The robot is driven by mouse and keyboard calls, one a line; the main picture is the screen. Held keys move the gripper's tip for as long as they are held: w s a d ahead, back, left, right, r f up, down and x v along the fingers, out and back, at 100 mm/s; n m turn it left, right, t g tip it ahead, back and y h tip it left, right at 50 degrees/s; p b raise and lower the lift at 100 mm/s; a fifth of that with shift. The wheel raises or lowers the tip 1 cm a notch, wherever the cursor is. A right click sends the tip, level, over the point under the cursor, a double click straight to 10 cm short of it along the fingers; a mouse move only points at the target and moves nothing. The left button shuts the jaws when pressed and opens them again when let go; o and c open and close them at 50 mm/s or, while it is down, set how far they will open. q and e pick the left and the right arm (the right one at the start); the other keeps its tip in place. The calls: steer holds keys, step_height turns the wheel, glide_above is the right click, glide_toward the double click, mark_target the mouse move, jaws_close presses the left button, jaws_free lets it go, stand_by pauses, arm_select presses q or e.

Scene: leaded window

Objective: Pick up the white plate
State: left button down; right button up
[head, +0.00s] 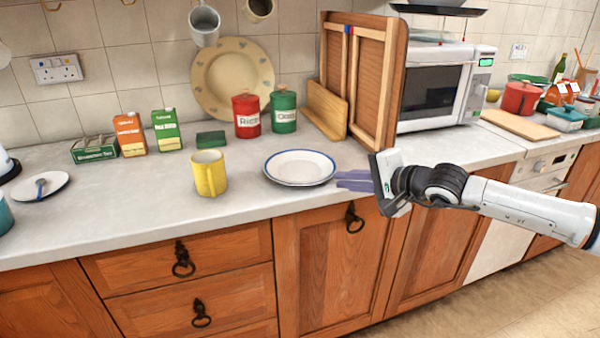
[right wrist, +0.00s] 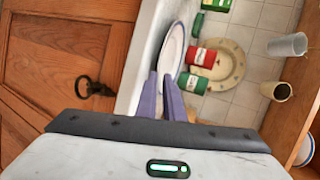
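The white plate (head: 300,167) has a blue rim and lies flat on the counter, right of the yellow mug. In the right wrist view the plate (right wrist: 173,48) stands just beyond the fingertips. My right gripper (head: 340,180) comes in from the right, with its purple fingers pointing left at the plate's right rim. In the right wrist view the two fingers (right wrist: 160,76) are apart with a narrow gap, nothing clearly held. I cannot tell whether the tips touch the rim. My left gripper is not in view.
A yellow mug (head: 209,173) stands close left of the plate. Red (head: 246,116) and green (head: 283,112) canisters and a wooden board (head: 326,108) stand behind it. The counter's front edge runs just before the plate. A microwave (head: 440,85) stands right.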

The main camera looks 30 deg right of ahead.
mark_target(324, 190)
steer(key=shift+a+p+x, duration=0.2)
steer(key=shift+p+x, duration=0.15)
steer(key=shift+x, duration=1.05)
steer(key=shift+a+p+x, duration=0.25)
steer(key=shift+p+x, duration=0.05)
steer(key=shift+x, duration=1.1)
steer(key=shift+w+a+f, duration=0.1)
steer(key=shift+w+f, duration=0.25)
steer(key=shift+w, duration=0.25)
jaws_close()
steer(key=shift+r, duration=0.1)
